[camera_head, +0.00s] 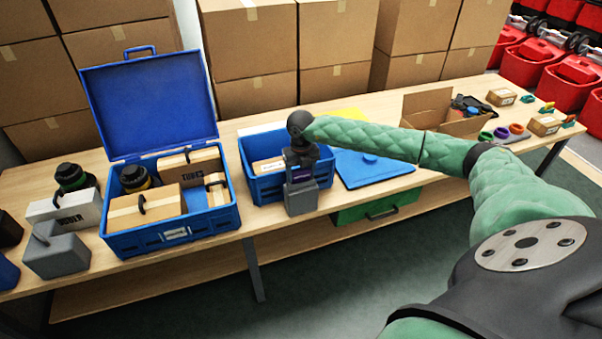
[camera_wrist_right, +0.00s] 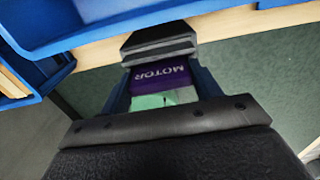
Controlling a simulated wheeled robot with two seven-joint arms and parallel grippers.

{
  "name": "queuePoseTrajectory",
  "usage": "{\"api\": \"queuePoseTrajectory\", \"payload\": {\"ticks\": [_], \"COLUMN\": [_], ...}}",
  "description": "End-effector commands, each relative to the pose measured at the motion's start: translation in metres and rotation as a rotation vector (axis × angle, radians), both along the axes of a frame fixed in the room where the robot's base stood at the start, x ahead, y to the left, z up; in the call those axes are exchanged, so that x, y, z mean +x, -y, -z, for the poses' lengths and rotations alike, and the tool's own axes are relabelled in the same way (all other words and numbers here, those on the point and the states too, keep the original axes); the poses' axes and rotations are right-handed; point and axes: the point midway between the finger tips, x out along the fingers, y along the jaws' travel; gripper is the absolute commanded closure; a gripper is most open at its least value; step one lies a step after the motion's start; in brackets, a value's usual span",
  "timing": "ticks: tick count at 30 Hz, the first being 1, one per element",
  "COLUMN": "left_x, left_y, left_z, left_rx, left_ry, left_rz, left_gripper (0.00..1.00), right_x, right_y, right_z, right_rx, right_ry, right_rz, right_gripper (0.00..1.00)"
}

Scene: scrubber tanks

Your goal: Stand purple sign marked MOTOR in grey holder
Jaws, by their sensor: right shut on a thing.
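My right gripper (camera_head: 301,166) points down over the front edge of the table and is shut on the purple sign (camera_head: 303,175). In the right wrist view, the sign (camera_wrist_right: 160,74) shows the word MOTOR between my two fingers (camera_wrist_right: 160,92). The grey holder (camera_head: 300,199) is directly below the sign, in front of the small blue crate. In the right wrist view, the holder (camera_wrist_right: 158,42) is right at the sign's far edge. I cannot tell whether the sign is inside the slot or just above it. My left gripper is not in view.
The small blue crate (camera_head: 246,160) is close behind the holder. An open blue case (camera_head: 165,237) with boxes stands to the left. A blue lid (camera_head: 372,170) lies to the right, and an open cardboard box (camera_head: 425,108) stands farther right. Cardboard boxes are stacked behind the table.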

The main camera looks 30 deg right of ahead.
Motion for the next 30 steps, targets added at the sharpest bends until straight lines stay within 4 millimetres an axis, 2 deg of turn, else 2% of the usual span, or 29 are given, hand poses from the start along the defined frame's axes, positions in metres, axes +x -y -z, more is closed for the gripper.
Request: {"api": "queuePoseTrajectory", "payload": {"ticks": [25, 26, 29, 30], "left_x": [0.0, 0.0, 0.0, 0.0], "left_y": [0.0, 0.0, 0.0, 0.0], "left_z": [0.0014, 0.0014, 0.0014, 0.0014], "left_rx": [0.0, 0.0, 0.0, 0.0], "left_ry": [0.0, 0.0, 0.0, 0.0], "left_rz": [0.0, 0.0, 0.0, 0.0], "left_gripper": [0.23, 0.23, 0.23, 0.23], "right_x": [0.0001, 0.0001, 0.0001, 0.0001], "right_y": [0.0, 0.0, 0.0, 0.0], "right_z": [0.0009, 0.0009, 0.0009, 0.0009], "right_rx": [0.0, 0.0, 0.0, 0.0], "right_ry": [0.0, 0.0, 0.0, 0.0], "right_rz": [0.0, 0.0, 0.0, 0.0], "right_gripper": [0.59, 0.31, 0.11, 0.11]}}
